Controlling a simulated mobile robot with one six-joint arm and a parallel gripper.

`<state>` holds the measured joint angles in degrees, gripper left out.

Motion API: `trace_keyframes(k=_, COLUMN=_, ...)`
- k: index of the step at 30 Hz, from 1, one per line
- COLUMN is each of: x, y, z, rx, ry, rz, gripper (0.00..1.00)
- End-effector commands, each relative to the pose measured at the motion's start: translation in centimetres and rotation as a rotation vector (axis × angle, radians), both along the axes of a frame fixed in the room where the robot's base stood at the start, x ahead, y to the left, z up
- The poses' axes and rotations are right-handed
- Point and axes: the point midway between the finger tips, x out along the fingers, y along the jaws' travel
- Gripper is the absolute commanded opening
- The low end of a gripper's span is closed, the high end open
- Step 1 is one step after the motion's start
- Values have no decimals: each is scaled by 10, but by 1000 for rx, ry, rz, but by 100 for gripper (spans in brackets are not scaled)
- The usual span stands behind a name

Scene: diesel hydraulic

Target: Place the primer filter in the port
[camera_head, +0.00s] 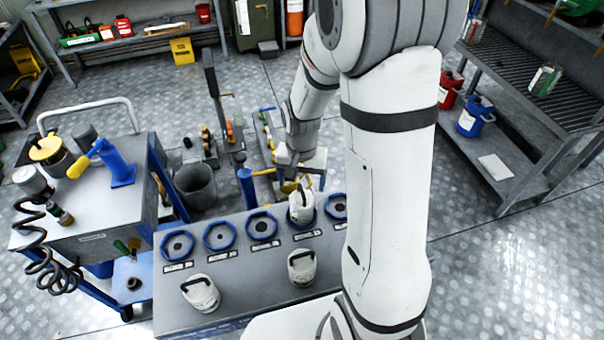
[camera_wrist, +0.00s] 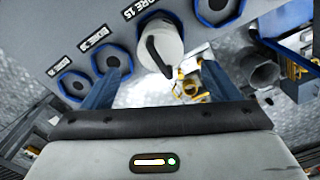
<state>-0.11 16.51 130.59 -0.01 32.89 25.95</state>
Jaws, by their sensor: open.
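A white filter (camera_head: 301,209) with a dark handle stands upright at a blue-rimmed port in the bench's back row. It hides most of that port, so I cannot tell how fully it is seated. The filter also shows in the wrist view (camera_wrist: 160,44), beyond and between my open blue fingers. My gripper (camera_head: 297,180) is just behind and above it, empty; the wrist view shows its fingers (camera_wrist: 160,82) spread wide. Two similar white filters, one at left (camera_head: 201,293) and one nearer the middle (camera_head: 301,268), stand on the bench front. I cannot tell which is the primer filter.
Uncovered ports (camera_head: 221,236) with labels line the grey bench (camera_head: 243,287) on both sides of the filter. A cart (camera_head: 105,200) with tools stands left. A bucket (camera_head: 195,186) and gear stand behind the bench. My arm hides the bench's right part.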

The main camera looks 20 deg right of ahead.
Motion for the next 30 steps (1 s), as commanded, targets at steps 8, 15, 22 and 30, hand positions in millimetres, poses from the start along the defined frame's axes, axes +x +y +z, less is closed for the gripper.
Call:
trace_keyframes(k=8, x=-1, y=0, z=29, rx=0, ry=-8, rz=7, gripper=82)
trace_keyframes(k=15, x=-31, y=1, z=90, rx=-6, ry=-91, rz=122, gripper=82)
trace_keyframes(k=22, x=-87, y=1, z=151, rx=-31, ry=-200, rz=293, gripper=82)
trace_keyframes(k=30, x=-137, y=1, z=182, rx=-64, ry=-281, rz=429, gripper=82)
